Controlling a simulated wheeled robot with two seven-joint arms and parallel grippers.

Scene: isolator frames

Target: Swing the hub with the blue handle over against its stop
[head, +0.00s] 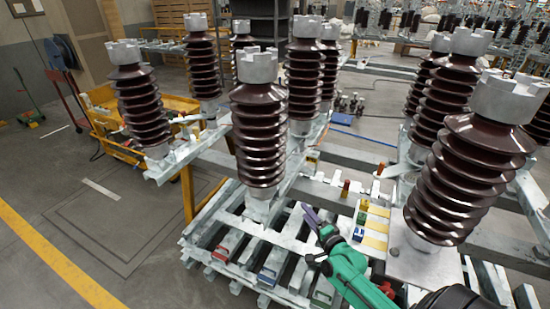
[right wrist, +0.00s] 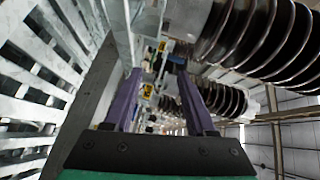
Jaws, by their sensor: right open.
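Two small blue parts show in the head view, and I cannot tell which is the blue handle: one (head: 358,235) on the frame just right of my right gripper, another (head: 266,277) low on the front bars. A dark blue part (right wrist: 177,60) also shows beyond the fingers in the right wrist view. The hub and its stop are too small to make out. My right gripper (head: 309,213), with purple fingers and a green arm, is over the frame bars. In the right wrist view (right wrist: 158,75) its fingers are apart with nothing held between them. My left gripper is out of view.
A tall brown ribbed insulator (head: 259,130) stands just behind my right gripper, and another (head: 468,170) stands to its right. Red (head: 228,246) and green (head: 361,218) parts sit on the frame. A yellow cart (head: 125,140) stands at the left; the floor before it is clear.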

